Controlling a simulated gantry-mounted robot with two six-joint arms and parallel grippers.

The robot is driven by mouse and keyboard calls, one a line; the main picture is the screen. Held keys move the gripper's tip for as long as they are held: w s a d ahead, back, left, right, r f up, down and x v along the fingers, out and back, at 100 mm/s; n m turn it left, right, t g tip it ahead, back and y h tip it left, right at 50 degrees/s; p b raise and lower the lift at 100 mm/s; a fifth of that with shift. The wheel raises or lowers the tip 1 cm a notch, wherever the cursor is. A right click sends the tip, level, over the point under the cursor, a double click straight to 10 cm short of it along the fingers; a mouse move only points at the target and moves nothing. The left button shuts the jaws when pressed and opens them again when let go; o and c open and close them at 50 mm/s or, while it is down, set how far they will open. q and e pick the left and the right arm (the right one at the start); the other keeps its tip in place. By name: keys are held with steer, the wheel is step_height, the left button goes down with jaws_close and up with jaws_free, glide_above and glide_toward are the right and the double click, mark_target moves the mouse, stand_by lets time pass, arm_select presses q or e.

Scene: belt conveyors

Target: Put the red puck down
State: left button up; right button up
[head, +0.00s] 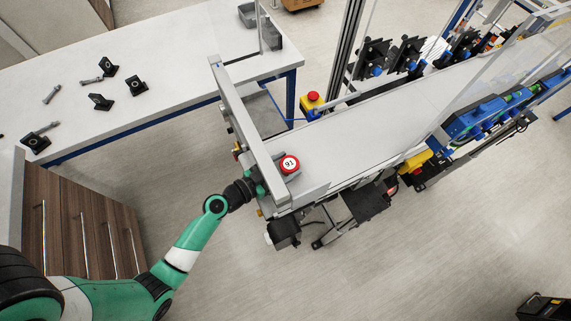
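The red puck (289,166), with a white top and a dark number, is at the near left end of the conveyor belt (345,135). Its top faces up. My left gripper (262,188) reaches in from the lower left and is at the belt's end rail, close to the puck's left side. The rail covers part of the gripper, so I cannot tell whether its fingers touch or hold the puck. I also cannot tell whether the puck rests on the belt or is slightly above it. My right gripper is not in view.
A grey rail (238,118) runs across the belt's end. A white table (180,75) with several small black parts stands at upper left. A red emergency button (313,96) is beyond the belt. The belt right of the puck is clear.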

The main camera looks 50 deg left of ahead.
arm_select(q)
steer(key=shift+o, duration=1.1)
steer(key=shift+r, duration=0.2)
steer(key=b+v, duration=0.1)
steer(key=v, duration=1)
steer(key=shift+a, duration=0.1)
steer(key=shift+s+r, duration=0.2)
steer(key=shift+s, duration=0.2)
